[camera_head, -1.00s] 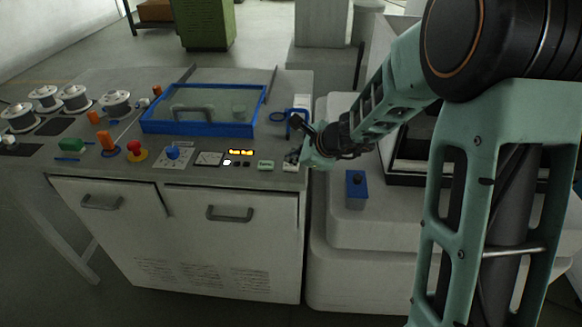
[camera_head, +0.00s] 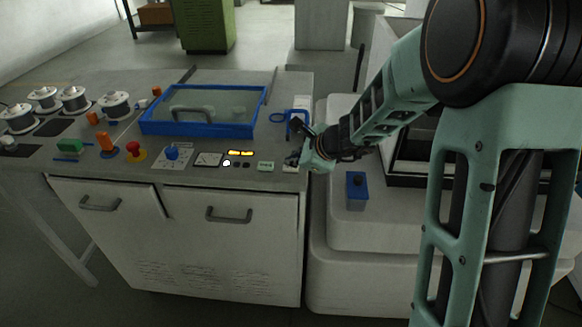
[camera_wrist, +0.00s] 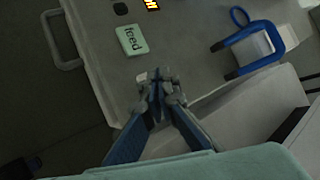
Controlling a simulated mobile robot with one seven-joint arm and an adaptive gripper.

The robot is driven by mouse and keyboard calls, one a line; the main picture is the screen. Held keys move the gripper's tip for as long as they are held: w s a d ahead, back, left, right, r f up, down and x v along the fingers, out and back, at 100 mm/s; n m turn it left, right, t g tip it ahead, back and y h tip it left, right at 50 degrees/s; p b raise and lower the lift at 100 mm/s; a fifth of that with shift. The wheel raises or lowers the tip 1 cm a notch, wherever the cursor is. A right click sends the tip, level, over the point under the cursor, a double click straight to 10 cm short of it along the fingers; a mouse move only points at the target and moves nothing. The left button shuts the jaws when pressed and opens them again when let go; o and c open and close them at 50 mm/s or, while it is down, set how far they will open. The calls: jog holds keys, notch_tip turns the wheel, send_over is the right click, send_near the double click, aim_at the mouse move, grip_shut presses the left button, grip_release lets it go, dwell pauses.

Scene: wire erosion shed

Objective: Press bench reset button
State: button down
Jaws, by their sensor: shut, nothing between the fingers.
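The bench (camera_head: 230,190) carries a control row along its front edge. A pale green button marked "feed" (camera_wrist: 132,39) shows in the wrist view and in the head view (camera_head: 266,166). A small pale button (camera_head: 289,169) sits to its right at the bench's front right corner, and its edge shows in the wrist view (camera_wrist: 141,77). My gripper (camera_head: 293,160) is shut and empty, pointing down over this pale button and hiding most of it. In the wrist view my fingertips (camera_wrist: 159,78) overlap it. I cannot read its label or tell whether they touch.
A red mushroom button (camera_head: 134,148), a blue knob (camera_head: 172,152) and an orange display (camera_head: 240,153) stand along the row. A blue-framed tank (camera_head: 200,130) lies behind. A blue clamp-like frame (camera_wrist: 249,50) stands close right of my gripper. A blue box (camera_head: 356,186) sits on the pale machine.

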aim_at(292, 168)
jog(key=shift+f, duration=0.2)
jog(key=shift+r, duration=0.1)
dwell(0.4)
jog(key=shift+r+p, duration=0.45)
jog(key=shift+r, duration=0.3)
notch_tip(292, 168, up, 5)
jog(key=p, duration=0.4)
dwell(0.6)
